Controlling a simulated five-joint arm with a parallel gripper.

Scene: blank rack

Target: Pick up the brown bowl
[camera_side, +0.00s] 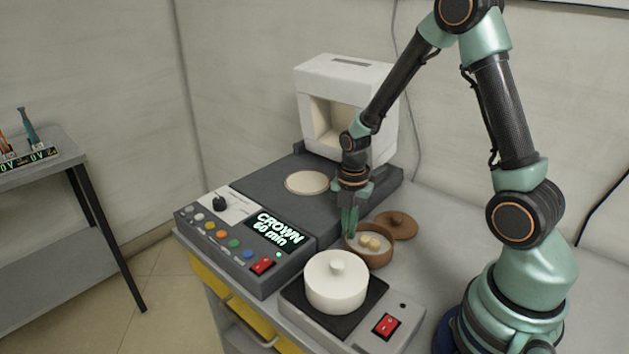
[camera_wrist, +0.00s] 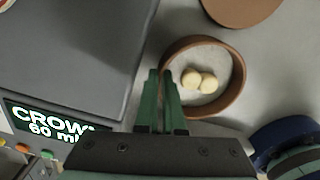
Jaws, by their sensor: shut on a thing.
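The brown bowl (camera_side: 380,261) stands upright at the centre of the side view, with pale round pieces (camera_side: 369,243) inside. It also shows in the wrist view (camera_wrist: 240,85), where two of these pieces are seen. My gripper (camera_side: 350,231) points down at the bowl's left side. In the wrist view its fingers (camera_wrist: 160,74) are close together, shut on the bowl's left wall. The bowl appears to be on or very near the counter; I cannot tell whether there is a gap beneath it.
A brown lid (camera_side: 397,225) lies behind the bowl. A white lidded pot (camera_side: 337,284) sits on a hot plate (camera_side: 295,293) in front. A dark machine (camera_side: 262,193) with a "CROWN 60 min" display (camera_side: 272,231) is left. Counter (camera_side: 450,235) is clear to the right.

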